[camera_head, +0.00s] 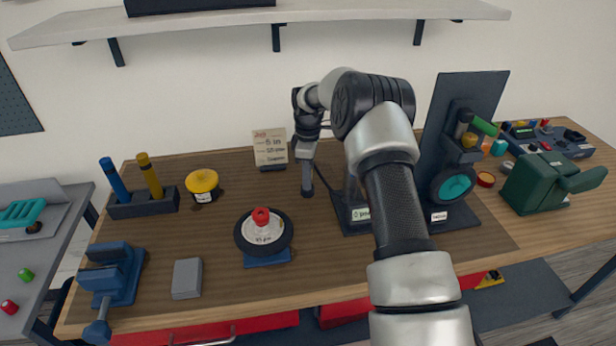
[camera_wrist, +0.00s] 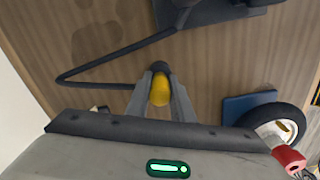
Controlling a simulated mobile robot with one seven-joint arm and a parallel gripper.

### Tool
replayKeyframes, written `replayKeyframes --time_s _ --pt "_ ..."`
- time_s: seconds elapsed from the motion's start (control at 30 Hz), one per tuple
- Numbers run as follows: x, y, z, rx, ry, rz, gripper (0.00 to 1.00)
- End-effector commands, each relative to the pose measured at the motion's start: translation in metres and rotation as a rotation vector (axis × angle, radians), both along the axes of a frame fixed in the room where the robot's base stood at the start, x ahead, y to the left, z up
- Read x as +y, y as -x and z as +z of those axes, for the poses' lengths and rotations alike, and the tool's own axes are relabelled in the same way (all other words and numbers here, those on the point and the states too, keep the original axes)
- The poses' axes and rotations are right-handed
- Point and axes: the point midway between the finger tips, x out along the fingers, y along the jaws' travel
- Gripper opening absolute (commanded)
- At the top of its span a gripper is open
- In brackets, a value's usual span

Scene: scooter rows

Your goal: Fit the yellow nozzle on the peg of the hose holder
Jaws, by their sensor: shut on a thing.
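The yellow nozzle (camera_wrist: 160,90) is held between the two fingers of my gripper (camera_wrist: 160,100) in the wrist view. A black hose (camera_wrist: 110,65) runs beside it and bends sharply at the left. In the head view my gripper (camera_head: 307,188) points down above the table, left of a dark labelled base (camera_head: 357,214), perhaps the hose holder. That base is largely hidden behind my arm. I cannot make out the peg.
A wheel with a red cap (camera_head: 262,232) stands front left of my gripper. A card stand (camera_head: 271,148) is behind it. A yellow-lidded jar (camera_head: 203,185) is further left. Bare wood lies near the front.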

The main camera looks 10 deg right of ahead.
Motion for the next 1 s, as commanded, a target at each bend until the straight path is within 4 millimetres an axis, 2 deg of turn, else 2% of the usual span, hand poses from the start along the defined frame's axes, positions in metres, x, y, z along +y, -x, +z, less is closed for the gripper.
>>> replayKeyframes --time_s 0.13,0.17,0.27,0.3,0.53,0.67,0.83,1.0 --pt "0.0 0.0 0.0 0.0 0.0 0.0 0.0" --pt "0.0 0.0 0.0 0.0 0.0 0.0 0.24" --pt "0.0 0.0 0.0 0.0 0.0 0.0 0.41" --pt "0.0 0.0 0.0 0.0 0.0 0.0 0.43" --pt "0.0 0.0 0.0 0.0 0.0 0.0 0.43" --pt "0.0 0.0 0.007 -0.001 0.0 0.0 0.43" --pt "0.0 -0.001 0.035 -0.004 0.0 0.0 0.43" --pt "0.0 -0.001 0.078 -0.005 0.0 0.0 0.43"
